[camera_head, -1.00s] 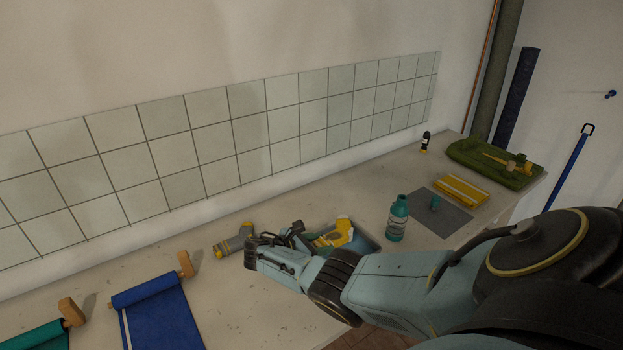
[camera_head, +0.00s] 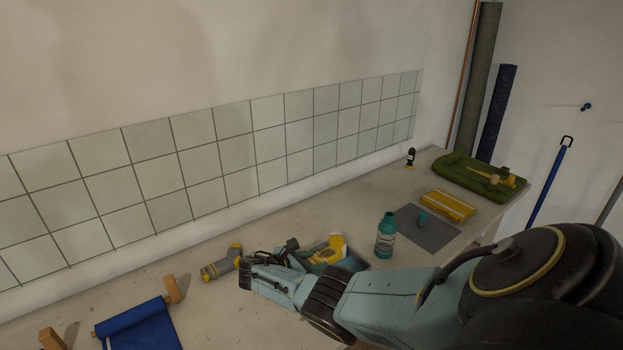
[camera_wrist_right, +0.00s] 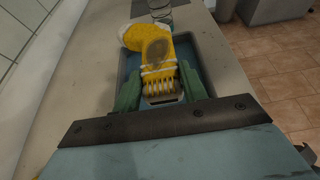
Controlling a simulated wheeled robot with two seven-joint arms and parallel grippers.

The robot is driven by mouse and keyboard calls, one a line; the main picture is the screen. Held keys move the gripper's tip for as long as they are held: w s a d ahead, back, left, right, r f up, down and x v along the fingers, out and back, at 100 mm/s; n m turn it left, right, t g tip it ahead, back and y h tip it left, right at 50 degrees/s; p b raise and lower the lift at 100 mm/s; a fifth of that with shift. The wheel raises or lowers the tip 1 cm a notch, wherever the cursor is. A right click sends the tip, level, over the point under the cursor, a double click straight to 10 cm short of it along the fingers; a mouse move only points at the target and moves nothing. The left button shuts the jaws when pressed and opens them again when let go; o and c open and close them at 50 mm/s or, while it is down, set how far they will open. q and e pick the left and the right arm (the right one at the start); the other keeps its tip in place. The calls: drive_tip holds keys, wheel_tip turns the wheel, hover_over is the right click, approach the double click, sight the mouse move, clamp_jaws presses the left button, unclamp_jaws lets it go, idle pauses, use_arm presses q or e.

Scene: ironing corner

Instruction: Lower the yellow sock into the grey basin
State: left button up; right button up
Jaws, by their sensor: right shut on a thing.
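The yellow sock (camera_head: 333,247) has a white toe, a grey-brown patch and a ribbed cuff. It also shows in the right wrist view (camera_wrist_right: 155,48). My right gripper (camera_wrist_right: 160,86) is shut on the cuff, with a green finger on each side. In the head view the gripper (camera_head: 308,258) is partly hidden by its own wrist. The grey basin (camera_head: 356,263) is mostly hidden there. In the wrist view the basin (camera_wrist_right: 188,48) lies below and around the sock. The toe reaches over its far left edge; I cannot tell if it touches. My left gripper is not in view.
A teal bottle (camera_head: 385,238) stands just beyond the basin. A grey and yellow thing (camera_head: 221,264) lies left of my gripper, near the wall. A blue roll (camera_head: 137,322), a grey mat (camera_head: 432,234) and a folded yellow cloth (camera_head: 447,205) also lie on the table (camera_head: 300,228).

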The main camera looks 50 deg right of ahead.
idle(0.3)
drive_tip(key=shift+f+b, duration=2.4)
drive_tip(key=shift+f, duration=0.15)
drive_tip(key=shift+f+b, duration=0.8)
drive_tip(key=shift+f, duration=0.05)
drive_tip(key=o, duration=1.1)
drive_tip(key=shift+c, duration=0.2)
